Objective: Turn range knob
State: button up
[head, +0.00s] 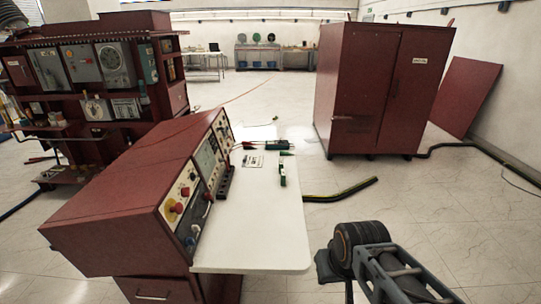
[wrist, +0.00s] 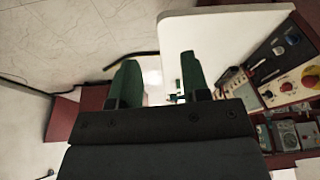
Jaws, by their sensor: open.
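The red console (head: 130,180) stands at the left of the white table in the head view, with its sloped control panel (head: 190,185) facing the table. A large red knob (head: 177,208) is near the panel's front end. Other small knobs line the panel, and I cannot tell which is the range knob. The panel also shows at the right of the wrist view (wrist: 290,65), with a red knob (wrist: 310,81). My gripper (wrist: 160,75) has two green fingers spread apart with nothing between them. The panel is well to the right of the fingers, not touched.
The white tabletop (head: 260,225) has green and black tools (head: 282,172) and a small card (head: 253,161) on it. A red cabinet (head: 375,90) stands behind right. A thick black-and-yellow cable (head: 342,192) lies on the floor. The table's front half is clear.

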aim_at(193, 177)
jog(key=u, duration=0.1)
jog(key=i, duration=0.9)
jog(key=u, duration=2.2)
jog(key=k, duration=0.55)
jog(key=z, duration=0.7)
jog(key=i, duration=0.85)
jog(key=u, duration=0.1)
